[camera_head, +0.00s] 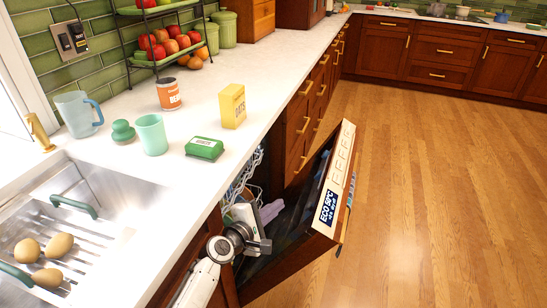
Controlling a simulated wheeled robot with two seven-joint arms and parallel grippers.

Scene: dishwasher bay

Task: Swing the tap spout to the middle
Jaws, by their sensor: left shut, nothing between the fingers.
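A brass tap piece (40,132) stands on the worktop behind the sink, at the left edge of the view. I cannot tell whether it is the spout or another part of the tap. The steel sink (115,190) lies in front of it, cut by the left edge. My left gripper (262,246) is at the lower middle, over the opening of the dishwasher, far to the right of the tap and apart from it. It is shut and looks empty. My right gripper is out of view.
A rack with green handles (74,206) holds potatoes (59,244) in the sink. A blue jug (77,114), a green cup (151,134) and a green box (204,148) stand on the worktop nearby. The dishwasher door (330,190) hangs open beside my left gripper.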

